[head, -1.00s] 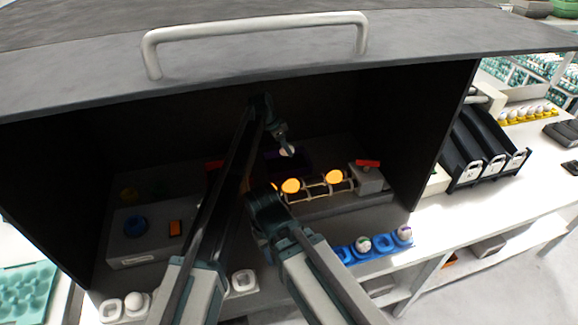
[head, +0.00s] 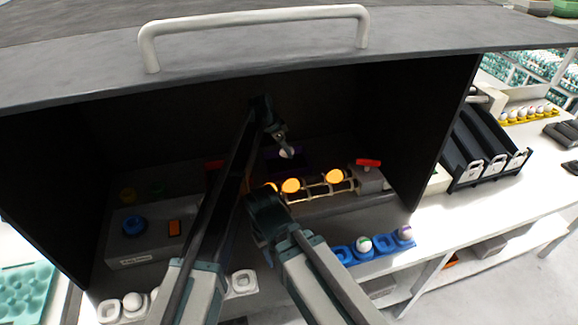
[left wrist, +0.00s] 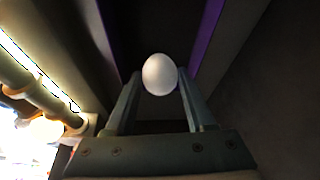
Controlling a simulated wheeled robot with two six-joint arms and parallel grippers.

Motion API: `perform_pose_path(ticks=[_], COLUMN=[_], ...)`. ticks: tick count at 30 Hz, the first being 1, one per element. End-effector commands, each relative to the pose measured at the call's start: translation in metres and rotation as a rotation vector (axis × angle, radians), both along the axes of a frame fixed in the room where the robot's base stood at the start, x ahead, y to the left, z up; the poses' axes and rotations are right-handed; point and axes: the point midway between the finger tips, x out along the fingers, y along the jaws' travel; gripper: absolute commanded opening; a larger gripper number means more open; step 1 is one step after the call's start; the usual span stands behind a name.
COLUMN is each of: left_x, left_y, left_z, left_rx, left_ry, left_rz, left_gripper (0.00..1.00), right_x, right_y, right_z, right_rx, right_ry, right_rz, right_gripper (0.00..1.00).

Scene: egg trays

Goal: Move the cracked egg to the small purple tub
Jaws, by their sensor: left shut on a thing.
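My left gripper (head: 284,146) is shut on a white egg (head: 287,153) inside the dark booth. In the left wrist view the egg (left wrist: 159,74) sits between the two fingertips; no crack can be made out on the side I see. The small purple tub (head: 303,164) is behind the lit rollers, its inside dark. Its purple walls (left wrist: 207,38) show on both sides beyond the egg in the left wrist view, so the egg is over or within its opening; the exact height is unclear.
Glowing eggs (head: 334,176) lie on the rollers (head: 318,190) in front of the tub. A grey control box (head: 150,235) is at the left. A blue tray (head: 385,246) with eggs and white cups (head: 243,282) line the front edge. The booth's hood (head: 290,50) hangs above.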

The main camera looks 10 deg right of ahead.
Motion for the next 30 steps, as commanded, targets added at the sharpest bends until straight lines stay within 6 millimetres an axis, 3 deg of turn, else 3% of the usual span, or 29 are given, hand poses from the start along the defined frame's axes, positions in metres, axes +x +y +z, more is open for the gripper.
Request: perform_pose_path(ticks=[30], left_x=[0.000], left_y=[0.000], left_z=[-0.015], left_rx=[0.000], left_ry=[0.000], left_rz=[0.000], left_gripper=[0.39], right_x=[0.000], right_y=[0.000], right_z=[-0.015], right_rx=[0.000], right_ry=[0.000], right_rz=[0.000], right_gripper=[0.45])
